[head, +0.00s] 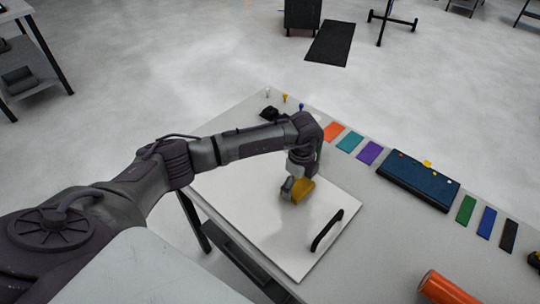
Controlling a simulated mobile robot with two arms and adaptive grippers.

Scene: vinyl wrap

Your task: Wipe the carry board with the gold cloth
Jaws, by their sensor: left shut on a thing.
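The carry board (265,229) is a white panel with a black handle (326,229) near its right side, lying on the table. My left gripper (290,189) points down over the upper middle of the board. It is shut on the gold cloth (302,190), a yellow bundle at or just above the board's surface; I cannot tell whether it touches. My left arm hides the board's upper left part. My right gripper is out of view.
The grey table (390,230) holds color swatches (350,141) along its far edge. A dark blue case (418,180) lies between them. An orange roll (445,289) is at the front right. Small pins (285,98) and a black object (269,113) sit at the far corner.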

